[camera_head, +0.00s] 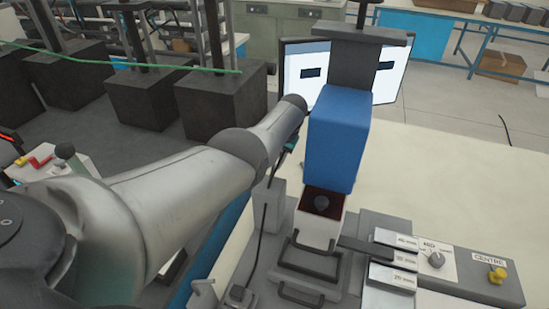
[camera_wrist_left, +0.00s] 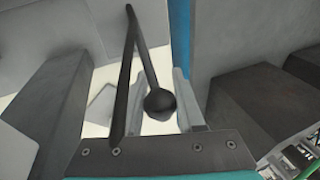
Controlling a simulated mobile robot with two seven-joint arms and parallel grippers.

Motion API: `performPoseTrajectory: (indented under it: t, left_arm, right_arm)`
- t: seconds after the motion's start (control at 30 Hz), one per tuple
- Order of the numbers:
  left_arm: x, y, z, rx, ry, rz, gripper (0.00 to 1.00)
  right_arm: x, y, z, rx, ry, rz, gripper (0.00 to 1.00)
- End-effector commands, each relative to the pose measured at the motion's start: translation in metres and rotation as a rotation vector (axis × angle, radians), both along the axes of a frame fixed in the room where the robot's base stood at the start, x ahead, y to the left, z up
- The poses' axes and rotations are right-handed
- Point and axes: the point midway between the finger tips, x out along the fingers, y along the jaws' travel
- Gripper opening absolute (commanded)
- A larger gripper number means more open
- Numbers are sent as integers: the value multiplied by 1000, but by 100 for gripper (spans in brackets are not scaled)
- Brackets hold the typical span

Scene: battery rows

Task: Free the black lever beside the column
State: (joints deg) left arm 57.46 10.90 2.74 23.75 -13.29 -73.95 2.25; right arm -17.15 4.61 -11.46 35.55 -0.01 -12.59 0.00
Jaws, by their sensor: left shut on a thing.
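The column is dark grey (camera_head: 356,62) with a blue block (camera_head: 337,135) on it, standing over the machine base. The black lever (camera_wrist_left: 160,103) shows in the left wrist view as a thin dark rod with a round ball knob. My left gripper (camera_wrist_left: 157,82) has its two pale fingers on either side of it and is shut on it. The exact contact is partly hidden behind the knob. In the head view my left arm reaches in behind the blue block's left side, and the gripper is mostly hidden there. My right gripper is not in view.
A grey control box with a yellow knob (camera_head: 497,274) and a dial (camera_head: 436,260) lies right of the machine. Dark blocks with posts (camera_head: 222,103) stand at the left, with a green cable (camera_head: 120,64) across them. The pale tabletop (camera_head: 450,185) at right is clear.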

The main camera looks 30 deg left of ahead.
Motion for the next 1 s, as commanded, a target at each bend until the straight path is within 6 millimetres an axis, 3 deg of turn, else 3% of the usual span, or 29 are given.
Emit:
performPoseTrajectory:
  t: [0.13,0.17,0.4,0.77,1.0]
  left_arm:
    - [-1,0,-1,-1,4,0,0]
    - [-1,0,-1,-1,4,0,41]
    - [-1,0,-1,0,3,0,68]
    - [0,-1,4,0,1,0,68]
    - [-2,-8,27,0,0,-1,68]
  right_arm:
    - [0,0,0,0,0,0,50]
    - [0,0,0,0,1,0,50]
    - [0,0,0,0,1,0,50]
    - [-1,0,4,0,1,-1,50]
    - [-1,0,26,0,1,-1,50]
